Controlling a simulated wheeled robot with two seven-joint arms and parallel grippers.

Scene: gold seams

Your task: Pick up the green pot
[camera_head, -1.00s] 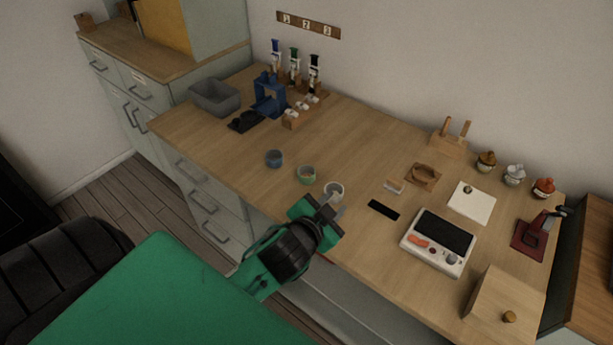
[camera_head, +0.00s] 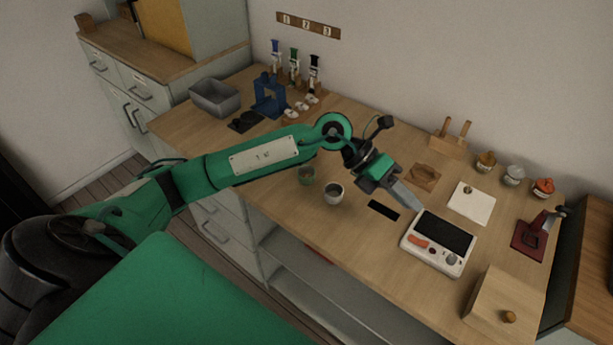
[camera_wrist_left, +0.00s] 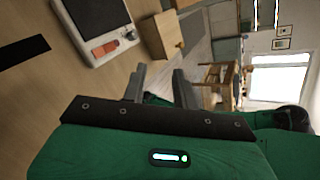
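My right gripper is in neither view.
A white device with a dark screen (camera_head: 438,242) stands right of my left gripper, beside a black strip (camera_head: 384,210). A wooden box (camera_head: 505,305) is at the front right. Jars (camera_head: 514,174) line the back right. A grey bin (camera_head: 214,97) stands back left.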

